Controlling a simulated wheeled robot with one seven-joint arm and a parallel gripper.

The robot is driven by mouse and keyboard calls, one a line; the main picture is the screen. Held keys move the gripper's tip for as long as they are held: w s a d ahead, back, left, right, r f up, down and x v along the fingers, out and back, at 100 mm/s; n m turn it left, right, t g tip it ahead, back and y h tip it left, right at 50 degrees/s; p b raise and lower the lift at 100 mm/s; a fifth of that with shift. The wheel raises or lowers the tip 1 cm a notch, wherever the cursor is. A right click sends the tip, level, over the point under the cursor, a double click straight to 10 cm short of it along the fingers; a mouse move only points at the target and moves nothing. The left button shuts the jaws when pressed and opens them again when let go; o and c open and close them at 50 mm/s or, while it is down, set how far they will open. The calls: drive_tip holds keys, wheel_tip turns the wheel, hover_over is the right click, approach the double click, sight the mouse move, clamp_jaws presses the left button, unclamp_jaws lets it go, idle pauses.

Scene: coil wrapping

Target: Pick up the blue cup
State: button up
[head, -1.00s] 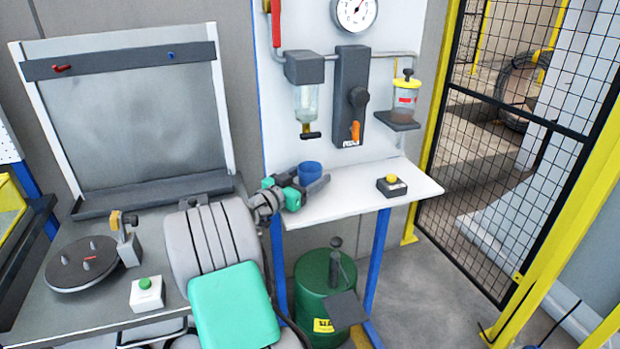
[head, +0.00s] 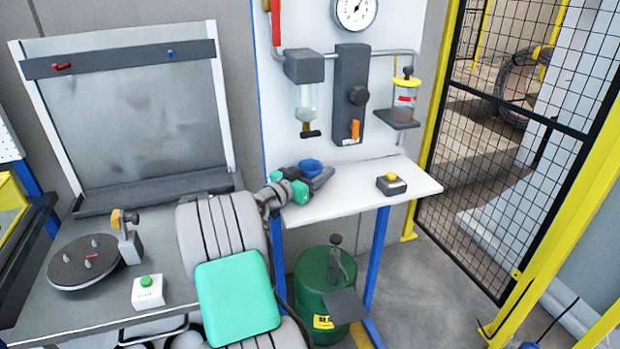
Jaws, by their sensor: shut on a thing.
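The blue cup (head: 309,165) is at the left end of the white shelf (head: 361,193), with only its upper part showing. My gripper (head: 318,177) is shut on the cup, its dark fingers at the cup's front and right side. The gripper and green wrist parts hide the cup's lower part. I cannot tell whether the cup touches the shelf.
A filter bowl (head: 306,104) and a yellow-lidded jar (head: 405,92) hang on the panel above. A green drum (head: 322,287) stands below. The shelf's middle is clear.

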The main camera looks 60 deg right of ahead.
drive_tip(key=shift+c, duration=1)
drive_tip(key=shift+r, duration=0.1)
